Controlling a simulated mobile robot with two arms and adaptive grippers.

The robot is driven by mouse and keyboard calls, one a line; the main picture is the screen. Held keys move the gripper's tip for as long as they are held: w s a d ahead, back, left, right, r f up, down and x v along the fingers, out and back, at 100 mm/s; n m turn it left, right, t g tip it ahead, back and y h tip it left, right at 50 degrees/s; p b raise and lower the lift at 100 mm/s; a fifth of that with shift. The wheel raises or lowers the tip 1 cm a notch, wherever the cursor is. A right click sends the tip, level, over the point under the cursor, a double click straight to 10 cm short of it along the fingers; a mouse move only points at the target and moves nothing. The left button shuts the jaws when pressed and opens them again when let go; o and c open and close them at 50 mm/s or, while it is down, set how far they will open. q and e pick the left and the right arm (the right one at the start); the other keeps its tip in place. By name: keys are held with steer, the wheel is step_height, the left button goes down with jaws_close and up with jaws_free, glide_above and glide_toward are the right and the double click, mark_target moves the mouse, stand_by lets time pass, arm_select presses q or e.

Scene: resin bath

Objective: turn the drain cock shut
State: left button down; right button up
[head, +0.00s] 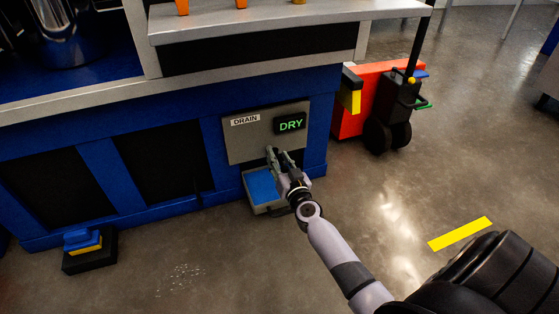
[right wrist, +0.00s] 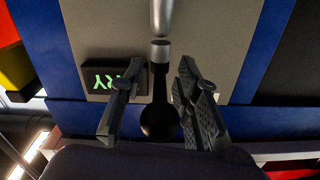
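The drain cock shows in the right wrist view as a black lever with a round dark knob (right wrist: 159,122), in line with a silver pipe (right wrist: 160,18) on the grey panel. In the head view the panel (head: 245,143) carries a DRAIN label and a display (head: 290,123) reading DRY in green; my gripper hides the cock there. My right gripper (head: 280,160) is at the panel's lower part. In the right wrist view its fingers (right wrist: 157,88) are open, one on each side of the lever, with gaps visible. My left gripper is not in view.
A grey tray with a blue inside (head: 262,187) stands on the floor below the panel. A black pedal-like block with a blue and yellow top (head: 88,257) is at the left. A red cart (head: 347,122) with black wheels stands right of the bench.

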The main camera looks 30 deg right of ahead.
steer(key=shift+c, duration=0.5)
jaws_close()
stand_by(0.3)
